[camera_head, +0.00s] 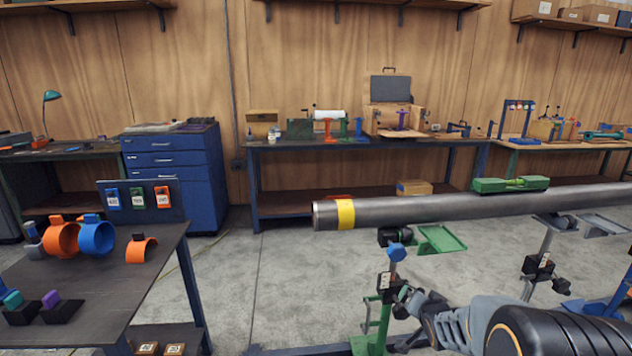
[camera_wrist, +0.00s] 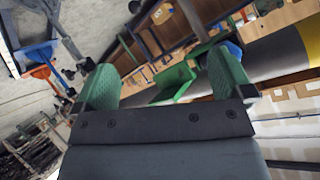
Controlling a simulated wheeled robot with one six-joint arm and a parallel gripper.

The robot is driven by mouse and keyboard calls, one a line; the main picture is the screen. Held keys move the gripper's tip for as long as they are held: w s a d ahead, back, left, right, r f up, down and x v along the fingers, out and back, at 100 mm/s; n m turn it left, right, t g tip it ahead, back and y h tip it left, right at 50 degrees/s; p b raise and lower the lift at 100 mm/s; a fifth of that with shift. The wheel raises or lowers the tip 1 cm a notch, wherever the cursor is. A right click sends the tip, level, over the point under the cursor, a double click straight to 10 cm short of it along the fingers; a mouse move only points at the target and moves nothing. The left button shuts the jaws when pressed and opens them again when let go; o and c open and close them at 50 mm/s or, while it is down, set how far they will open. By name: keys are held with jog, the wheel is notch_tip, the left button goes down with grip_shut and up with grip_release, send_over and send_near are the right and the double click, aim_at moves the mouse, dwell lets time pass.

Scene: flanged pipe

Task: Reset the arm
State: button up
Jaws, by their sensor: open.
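My gripper (camera_wrist: 164,82) shows in the wrist view with its two green finger pads wide apart. Nothing is held between them; a green bracket shows in the background beyond the gap. My arm (camera_head: 545,325) reaches in from the bottom right of the head view, below the pipe. The grey pipe (camera_head: 420,208) runs level across the right half, with a yellow band (camera_head: 346,214) near its left end. In the wrist view the pipe (camera_wrist: 275,57) shows at the upper right, apart from my fingers.
Stands with a green post (camera_head: 384,312) hold the pipe near my arm. A dark table (camera_head: 90,290) with orange and blue rings stands at left. Workbenches line the back wall. Open floor (camera_head: 265,285) lies between table and stands.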

jog(key=s+a+r+n+g+y+p, duration=0.1)
jog(key=s+a+r+n+g+p, duration=0.2)
jog(key=s+r, duration=0.6)
jog(key=s+a+r+n+g+p, duration=0.4)
jog(key=s+a+r+p, duration=0.4)
jog(key=s, duration=0.5)
notch_tip(320, 180, up, 3)
jog(key=shift+f+n+g+y+p, duration=0.2)
jog(key=shift+n+g+y+p, duration=0.1)
jog(key=shift+g+y, duration=0.1)
jog(key=shift+s+a, duration=0.1)
